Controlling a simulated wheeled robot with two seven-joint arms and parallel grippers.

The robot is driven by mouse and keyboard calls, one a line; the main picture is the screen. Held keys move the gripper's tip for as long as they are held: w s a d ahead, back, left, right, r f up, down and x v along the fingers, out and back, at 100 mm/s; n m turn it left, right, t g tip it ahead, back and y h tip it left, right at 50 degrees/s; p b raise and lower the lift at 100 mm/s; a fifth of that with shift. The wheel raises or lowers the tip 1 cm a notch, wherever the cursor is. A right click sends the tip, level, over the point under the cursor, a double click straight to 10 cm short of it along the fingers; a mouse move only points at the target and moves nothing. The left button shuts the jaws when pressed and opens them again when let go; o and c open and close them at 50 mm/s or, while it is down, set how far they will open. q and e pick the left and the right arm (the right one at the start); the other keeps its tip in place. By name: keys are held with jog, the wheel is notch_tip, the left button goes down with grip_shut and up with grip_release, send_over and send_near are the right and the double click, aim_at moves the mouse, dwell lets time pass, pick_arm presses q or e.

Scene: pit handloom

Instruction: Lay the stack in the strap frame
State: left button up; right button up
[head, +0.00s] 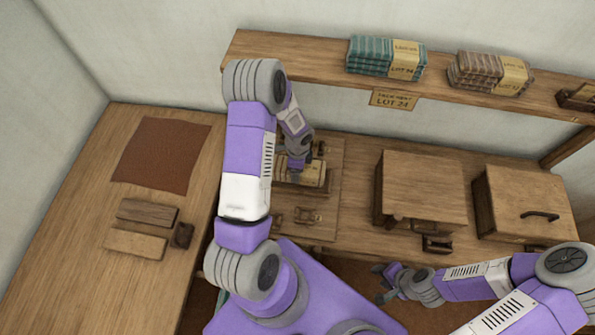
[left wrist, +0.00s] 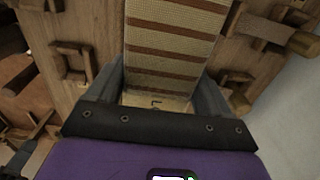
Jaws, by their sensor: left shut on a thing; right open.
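A beige stack with brown stripes (left wrist: 170,45) fills the middle of the left wrist view, with printing at its near end. It shows partly in the head view (head: 311,178), under my left gripper. My left gripper (head: 296,172) is shut on the stack, one finger on each side. The strap frame (head: 325,226) looks like a wooden board with small wooden brackets around the stack. I cannot tell whether the stack rests on it. My right gripper (head: 380,284) is open and empty, low at the right, in front of the bench.
A shelf (head: 310,55) above holds a teal striped stack (head: 378,58) and a brown striped stack (head: 474,68); a LOT 24 sign (head: 394,100) hangs below. Two wooden boxes (head: 425,185) (head: 525,195) stand right. The left table has a brown cloth (head: 163,155) and wooden blocks (head: 135,244).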

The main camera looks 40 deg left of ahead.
pick_arm(q)
jog(key=shift+f, duration=1.5)
jog(key=shift+f+b, duration=0.15)
jog(key=shift+b, duration=0.15)
jog(key=o, duration=1.1)
jog(key=shift+o, duration=0.2)
